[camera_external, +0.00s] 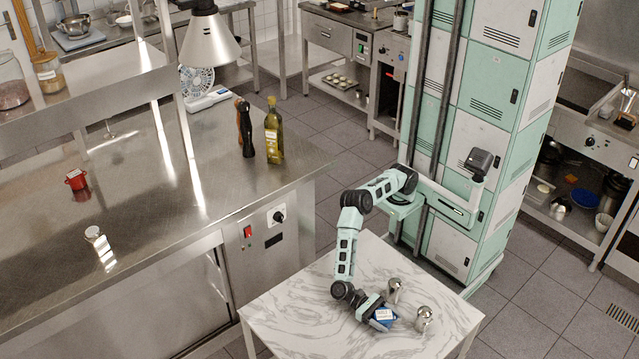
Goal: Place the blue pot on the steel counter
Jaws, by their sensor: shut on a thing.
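The small blue pot (383,319), with a pale label or lid on top, is on or just above the white marble-look table (290,317); I cannot tell whether it touches the tabletop. My gripper (372,310) is shut on its left side and partly hides it. The steel counter (150,215) fills the left of the view, higher than the table and across a narrow gap from it. Its near right part is bare.
Two shiny steel shakers (394,290) and (424,318) stand close to the right of the pot. On the counter are a red pot (76,180), a steel shaker (94,234), an oil bottle (273,133) and a dark mill (244,128). A lamp (208,40) hangs above.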

